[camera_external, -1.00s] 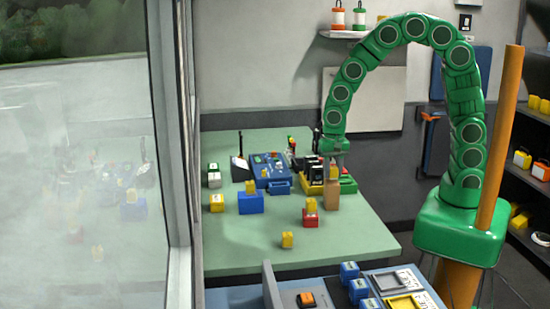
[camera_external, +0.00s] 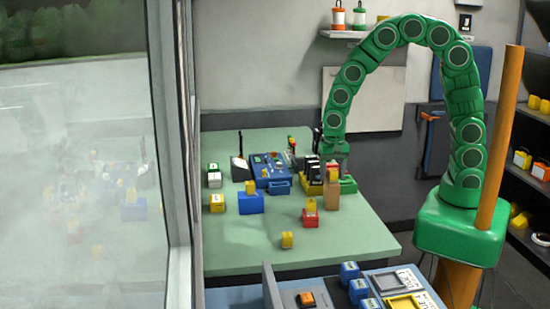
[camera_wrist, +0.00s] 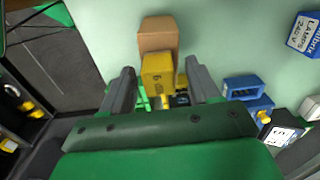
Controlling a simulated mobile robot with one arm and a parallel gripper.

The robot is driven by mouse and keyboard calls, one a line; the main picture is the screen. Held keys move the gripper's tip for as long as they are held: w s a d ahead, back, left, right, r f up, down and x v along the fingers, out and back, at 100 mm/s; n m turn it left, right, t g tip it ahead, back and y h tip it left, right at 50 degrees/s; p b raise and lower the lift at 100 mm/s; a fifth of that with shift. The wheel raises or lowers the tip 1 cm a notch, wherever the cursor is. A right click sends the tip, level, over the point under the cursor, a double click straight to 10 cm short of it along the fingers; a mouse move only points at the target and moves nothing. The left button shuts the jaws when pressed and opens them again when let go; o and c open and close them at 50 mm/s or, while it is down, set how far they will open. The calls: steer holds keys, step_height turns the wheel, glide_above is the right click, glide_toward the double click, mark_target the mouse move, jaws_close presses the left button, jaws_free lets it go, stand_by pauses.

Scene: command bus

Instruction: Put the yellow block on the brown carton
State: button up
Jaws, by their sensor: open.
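The brown carton (camera_external: 332,197) stands upright near the right side of the green table; it also shows in the wrist view (camera_wrist: 158,33). A yellow block (camera_external: 333,175) appears to rest on top of it, and in the wrist view this block (camera_wrist: 158,70) covers part of the carton. My gripper (camera_wrist: 160,80) is open, its two grey fingers on either side of the block with gaps visible. In the external view my gripper (camera_external: 334,163) is just above and behind the carton. Exact contact at the block's underside is hidden.
Other yellow blocks sit on a blue box (camera_external: 250,204), on a red box (camera_external: 311,219), and on the table front (camera_external: 287,240). A yellow labelled block (camera_external: 217,203) is at left. A blue case (camera_external: 270,175) and black items (camera_external: 313,172) crowd behind the carton.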

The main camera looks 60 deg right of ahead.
mark_target(333, 170)
step_height(333, 170, up, 12)
stand_by(0.6)
steer(key=shift+d+r, duration=0.1)
steer(key=shift+r, duration=0.05)
steer(key=s+d+r+n+g, duration=0.1)
steer(key=s+d+n, duration=0.3)
steer(key=s+d, duration=0.5)
steer(key=s+d+r+n, duration=0.3)
steer(key=s+d, duration=0.6)
steer(key=s, duration=0.7)
steer(key=shift+r+n+g, duration=0.15)
steer(key=shift+n+g, duration=0.25)
steer(key=shift+n, duration=0.5)
steer(key=shift+o, duration=0.3)
